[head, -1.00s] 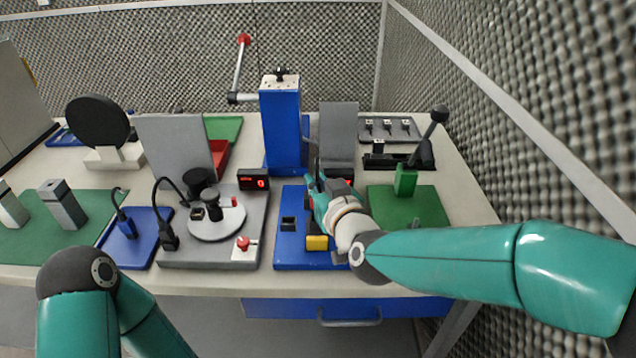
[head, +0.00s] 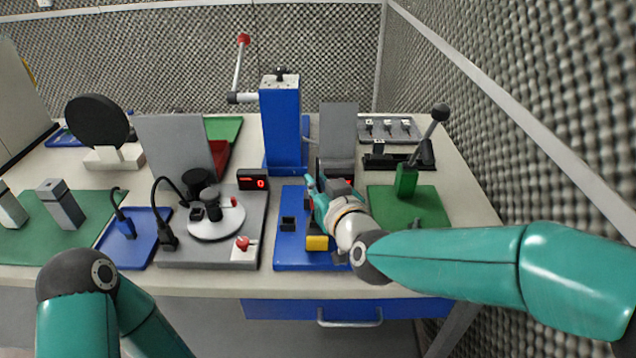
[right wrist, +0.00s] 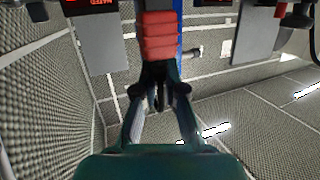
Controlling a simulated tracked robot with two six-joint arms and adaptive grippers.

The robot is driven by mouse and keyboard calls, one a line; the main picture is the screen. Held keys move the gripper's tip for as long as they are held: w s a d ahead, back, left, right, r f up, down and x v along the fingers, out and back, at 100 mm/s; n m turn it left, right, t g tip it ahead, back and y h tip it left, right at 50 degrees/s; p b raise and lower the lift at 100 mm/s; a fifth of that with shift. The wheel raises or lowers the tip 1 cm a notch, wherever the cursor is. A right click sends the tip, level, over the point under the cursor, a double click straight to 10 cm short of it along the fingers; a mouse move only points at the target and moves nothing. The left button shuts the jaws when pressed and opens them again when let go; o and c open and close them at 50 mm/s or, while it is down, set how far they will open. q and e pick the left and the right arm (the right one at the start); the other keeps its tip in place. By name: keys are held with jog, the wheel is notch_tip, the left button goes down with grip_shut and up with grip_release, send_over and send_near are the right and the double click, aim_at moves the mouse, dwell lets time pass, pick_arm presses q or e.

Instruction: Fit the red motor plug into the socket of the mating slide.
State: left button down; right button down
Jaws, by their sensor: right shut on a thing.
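My right gripper (head: 313,188) is above the blue base plate (head: 290,255), towards its right side. In the right wrist view my right gripper (right wrist: 160,98) is shut on a red ribbed part, which looks like the red motor plug (right wrist: 159,36). The plug extends away from the fingertips towards the top edge. A black socket block (head: 288,223) and a yellow block (head: 316,243) are on the blue plate. My left gripper is out of view.
A grey upright panel (head: 338,130) and a blue column (head: 281,130) stand behind the gripper. A green base with a lever (head: 406,180) is to the right. A grey fixture with a turntable (head: 216,225) is to the left. A foam wall (head: 540,110) borders the right.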

jog(key=shift+f+b, duration=1.1)
jog(key=shift+f, duration=0.15)
jog(key=c, duration=1.2)
grip_release()
jog(key=v, duration=1.2)
